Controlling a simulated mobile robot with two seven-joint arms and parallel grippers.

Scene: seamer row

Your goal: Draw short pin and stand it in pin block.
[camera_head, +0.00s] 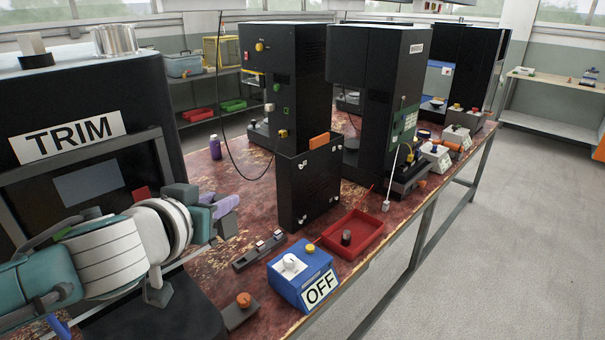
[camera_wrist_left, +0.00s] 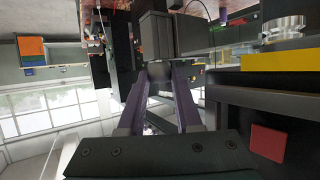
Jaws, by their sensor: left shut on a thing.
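My left gripper (camera_head: 228,205) is raised in front of the TRIM machine, its purple fingers pointing right. In the left wrist view, the fingers (camera_wrist_left: 160,85) are shut on a dark, rounded piece (camera_wrist_left: 157,70). The head view hides this piece, so I cannot tell if it is the short pin. A dark, narrow block (camera_head: 243,265) with light-topped pieces lies on the bench, to the right of and below the gripper. It looks like the pin block, and the gripper is apart from it. My right gripper is not in view.
A blue OFF switch box (camera_head: 287,290) and a red tray (camera_head: 372,228) with a dark knob-like piece stand near the bench's front edge. An orange knob (camera_head: 243,299) sits on a dark base. Tall black cabinets (camera_head: 300,190) stand behind. The TRIM machine (camera_head: 120,90) is at left.

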